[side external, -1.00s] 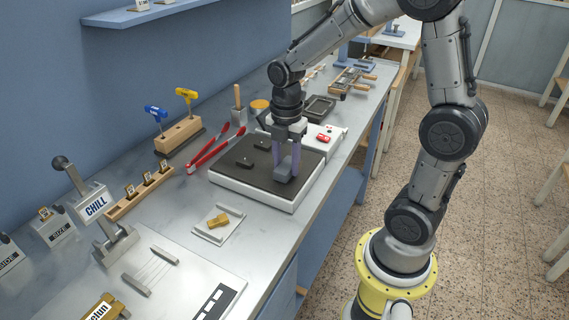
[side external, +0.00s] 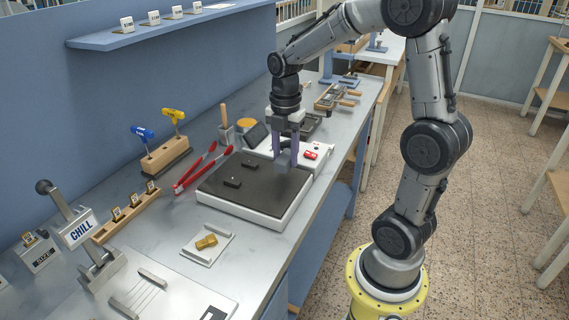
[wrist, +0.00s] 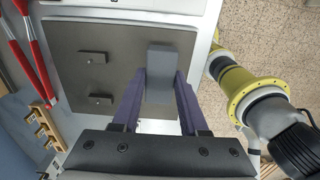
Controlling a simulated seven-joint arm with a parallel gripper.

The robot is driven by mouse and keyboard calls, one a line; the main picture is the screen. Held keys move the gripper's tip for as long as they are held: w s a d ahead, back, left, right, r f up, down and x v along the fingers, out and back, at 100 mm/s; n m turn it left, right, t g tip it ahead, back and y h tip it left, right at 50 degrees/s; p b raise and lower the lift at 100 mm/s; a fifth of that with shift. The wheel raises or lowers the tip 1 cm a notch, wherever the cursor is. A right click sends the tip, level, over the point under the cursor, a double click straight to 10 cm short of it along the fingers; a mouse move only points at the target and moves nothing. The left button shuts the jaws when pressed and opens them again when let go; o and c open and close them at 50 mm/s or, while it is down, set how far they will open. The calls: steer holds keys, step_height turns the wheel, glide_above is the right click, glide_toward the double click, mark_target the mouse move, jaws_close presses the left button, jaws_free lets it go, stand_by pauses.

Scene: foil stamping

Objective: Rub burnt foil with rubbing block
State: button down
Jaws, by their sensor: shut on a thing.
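My gripper (side external: 285,158) has its two purple fingers shut on a plain grey block (wrist: 160,72). The block hangs above the right part of a dark flat plate (side external: 262,189) with a light casing; the wrist view shows it between the fingertips, near the right edge of the plate (wrist: 70,75). A gold-coloured piece (side external: 206,242) lies on a small white tray (side external: 196,254) in front of the plate. I cannot tell whether it is burnt foil. The underside of the held block is hidden.
Two small dark blocks (side external: 232,183) (side external: 249,163) sit on the plate. Red-handled tongs (side external: 188,183) lie left of it. A control box with a red switch (side external: 311,154) stands behind. The CHILL lever stand (side external: 80,232) and a wooden tool rack (side external: 166,156) are at left.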

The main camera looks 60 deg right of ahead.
steer(key=shift+r, duration=2.2)
